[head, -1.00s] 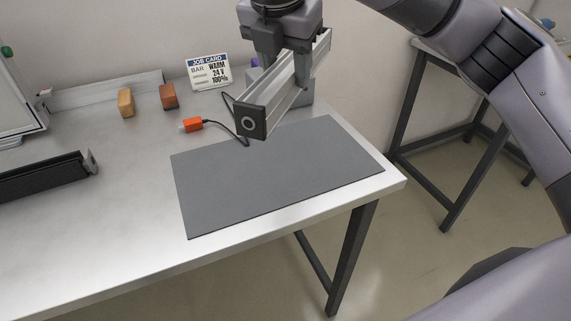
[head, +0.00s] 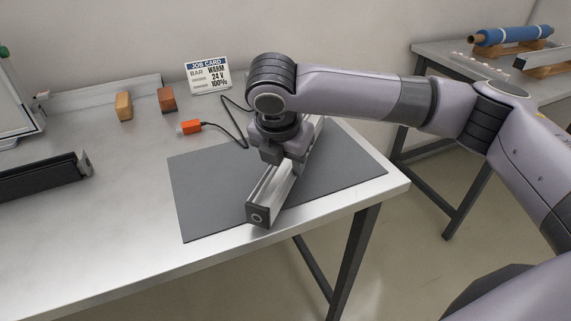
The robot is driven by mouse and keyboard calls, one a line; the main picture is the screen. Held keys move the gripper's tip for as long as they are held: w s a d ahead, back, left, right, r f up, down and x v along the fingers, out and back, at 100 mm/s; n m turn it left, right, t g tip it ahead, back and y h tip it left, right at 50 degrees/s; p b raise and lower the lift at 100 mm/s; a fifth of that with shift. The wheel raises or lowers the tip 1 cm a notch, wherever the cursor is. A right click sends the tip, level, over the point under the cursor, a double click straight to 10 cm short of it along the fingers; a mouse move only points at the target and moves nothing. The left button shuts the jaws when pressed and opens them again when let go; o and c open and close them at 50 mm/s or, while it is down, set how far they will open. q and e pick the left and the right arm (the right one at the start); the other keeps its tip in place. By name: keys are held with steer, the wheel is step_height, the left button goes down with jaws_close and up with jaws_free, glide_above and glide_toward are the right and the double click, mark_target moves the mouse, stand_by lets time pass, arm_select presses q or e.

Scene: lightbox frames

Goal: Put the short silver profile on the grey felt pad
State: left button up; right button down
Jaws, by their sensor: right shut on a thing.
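The short silver profile (head: 264,190) is a bar with a dark square end cap bearing a round mark. It lies along the right half of the grey felt pad (head: 210,198), its near end close to the pad's front edge. My right gripper (head: 279,160) is shut on the profile from above, near its middle. The profile looks low over the pad; I cannot tell whether it touches. The far part of the profile is partly hidden by my gripper and arm. My left gripper is not in view.
An orange connector (head: 189,127) with a dark cable lies behind the pad. A job card (head: 207,76), a tan block (head: 124,106) and a brown block (head: 167,99) stand at the back. A black profile (head: 40,178) lies at left. The table's front edge is close to the pad.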

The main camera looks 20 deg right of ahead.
steer(key=shift+f, duration=0.5)
steer(key=c, duration=0.5)
jaws_free()
steer(key=shift+f, duration=0.1)
steer(key=shift+r, duration=0.35)
steer(key=p+v, duration=0.1)
steer(key=v, duration=1)
steer(key=shift+s+a+r, duration=0.15)
steer(key=shift+r, duration=0.1)
